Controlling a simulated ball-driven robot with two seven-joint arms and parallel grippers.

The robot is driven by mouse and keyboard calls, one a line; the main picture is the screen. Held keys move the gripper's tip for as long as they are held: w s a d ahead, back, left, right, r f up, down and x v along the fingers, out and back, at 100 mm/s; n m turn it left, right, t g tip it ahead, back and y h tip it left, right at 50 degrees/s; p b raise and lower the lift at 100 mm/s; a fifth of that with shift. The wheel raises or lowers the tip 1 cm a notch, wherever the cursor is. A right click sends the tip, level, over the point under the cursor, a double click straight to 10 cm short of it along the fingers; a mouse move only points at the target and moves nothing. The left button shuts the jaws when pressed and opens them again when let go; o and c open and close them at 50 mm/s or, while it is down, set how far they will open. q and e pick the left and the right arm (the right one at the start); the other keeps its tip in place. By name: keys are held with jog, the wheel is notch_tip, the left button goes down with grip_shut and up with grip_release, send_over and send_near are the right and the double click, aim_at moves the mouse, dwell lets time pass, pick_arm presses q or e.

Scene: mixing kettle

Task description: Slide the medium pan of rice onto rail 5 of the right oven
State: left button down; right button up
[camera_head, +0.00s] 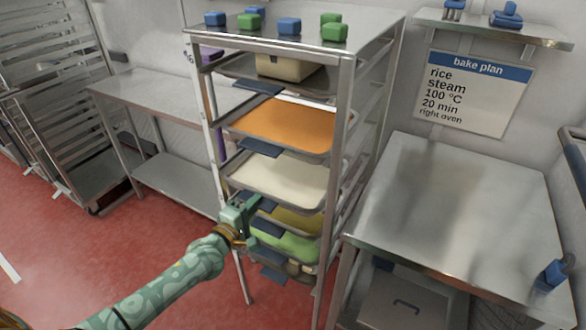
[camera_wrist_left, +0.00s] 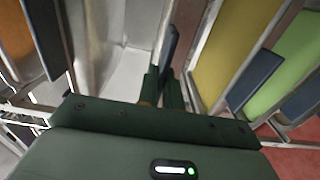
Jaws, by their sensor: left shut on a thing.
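A pan with pale white contents, which looks like the rice pan (camera_head: 285,178), sits in the middle of the tall metal rack (camera_head: 342,150). It also shows in the left wrist view (camera_wrist_left: 130,75). My left gripper (camera_head: 244,208) is at the rack's front, shut on this pan's blue tab (camera_wrist_left: 169,48). In the left wrist view my fingers (camera_wrist_left: 164,88) close around the tab. The pan lies level inside the rack. My right gripper and the right oven are not in view.
An orange pan (camera_head: 280,125) sits above; yellow (camera_head: 298,220) and green (camera_head: 290,245) pans sit below, with blue tabs sticking out. A bake plan sign (camera_head: 470,92) reads rice, steam, right oven. Red floor (camera_head: 165,235) is open in front.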

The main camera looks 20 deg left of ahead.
pick_arm(q)
jog(key=s+p, duration=0.2)
jog(key=s, duration=0.3)
jog(key=shift+s+a, duration=0.2)
dwell(0.4)
jog(key=c, duration=1.5)
grip_release()
jog(key=o, duration=0.5)
jog(key=shift+s+f, duration=0.1)
jog(key=shift+f, duration=0.1)
jog(key=shift+r, duration=0.15)
jog(key=shift+s+a+p, duration=0.15)
jog(key=shift+s+p, duration=0.55)
jog(key=shift+s, duration=1)
jog(key=shift+s+a+p, duration=0.1)
jog(key=shift+s+p, duration=0.55)
jog(key=shift+s, duration=1.05)
